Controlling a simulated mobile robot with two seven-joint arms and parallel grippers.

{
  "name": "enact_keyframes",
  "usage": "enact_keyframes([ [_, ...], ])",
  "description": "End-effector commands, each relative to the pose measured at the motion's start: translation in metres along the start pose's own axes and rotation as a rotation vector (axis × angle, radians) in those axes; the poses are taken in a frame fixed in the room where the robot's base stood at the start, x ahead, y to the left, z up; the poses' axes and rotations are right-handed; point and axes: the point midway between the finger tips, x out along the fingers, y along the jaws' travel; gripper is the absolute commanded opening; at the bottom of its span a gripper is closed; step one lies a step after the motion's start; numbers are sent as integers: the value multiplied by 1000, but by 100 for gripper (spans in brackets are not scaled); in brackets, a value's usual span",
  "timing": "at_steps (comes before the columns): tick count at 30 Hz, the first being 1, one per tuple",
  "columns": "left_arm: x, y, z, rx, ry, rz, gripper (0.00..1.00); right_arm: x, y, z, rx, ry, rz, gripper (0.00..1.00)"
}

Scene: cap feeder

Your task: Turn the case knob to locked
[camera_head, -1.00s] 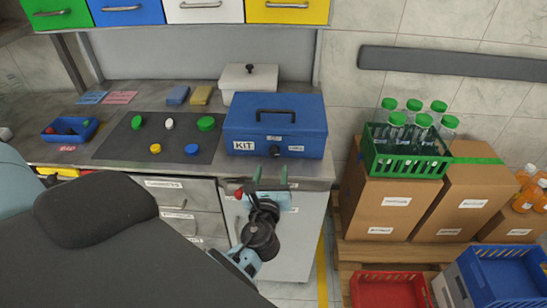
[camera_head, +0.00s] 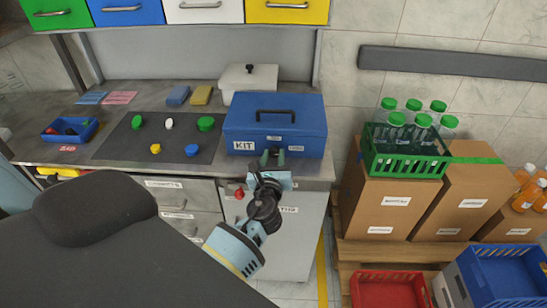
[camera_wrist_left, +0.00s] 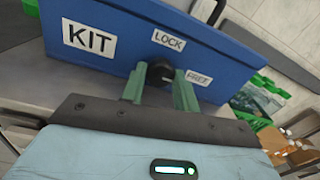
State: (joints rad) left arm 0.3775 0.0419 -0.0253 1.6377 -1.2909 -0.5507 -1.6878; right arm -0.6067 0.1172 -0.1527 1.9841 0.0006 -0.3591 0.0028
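The blue case (camera_head: 240,115) stands on the counter, lid down, with a KIT label at its front left. Its dark knob (camera_wrist_left: 158,74) is on the front face, below the LOCK label (camera_wrist_left: 169,41) and left of the FREE label (camera_wrist_left: 198,78). The way the knob points is hard to make out. My left gripper (camera_head: 273,157) is at the case front. In the left wrist view its two green fingers stand on either side of the knob and appear to touch it. My right gripper is not in view.
A dark mat (camera_head: 110,150) with several coloured caps lies left of the case. A white lidded box (camera_head: 235,80) stands behind it. A green crate of bottles (camera_head: 400,166) sits on cardboard boxes at the right. The floor before the cabinet is clear.

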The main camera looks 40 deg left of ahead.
Motion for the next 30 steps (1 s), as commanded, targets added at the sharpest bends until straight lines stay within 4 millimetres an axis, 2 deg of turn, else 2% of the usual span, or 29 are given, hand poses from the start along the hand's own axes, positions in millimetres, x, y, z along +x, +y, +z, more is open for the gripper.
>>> enact_keyframes([
  [1, 0, 0, 0, 0, 0, 0, 22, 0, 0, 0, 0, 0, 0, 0],
  [4, 0, 0, 0, 0, 0, 0, 9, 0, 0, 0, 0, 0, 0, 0],
  [5, 0, 0, 0, 0, 0, 0, 8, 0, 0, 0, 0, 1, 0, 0],
  [17, 0, 0, -2, -89, -3, -1, 8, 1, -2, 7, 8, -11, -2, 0],
  [30, -1, 0, -4, -461, -18, -2, 8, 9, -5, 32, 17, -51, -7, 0],
])
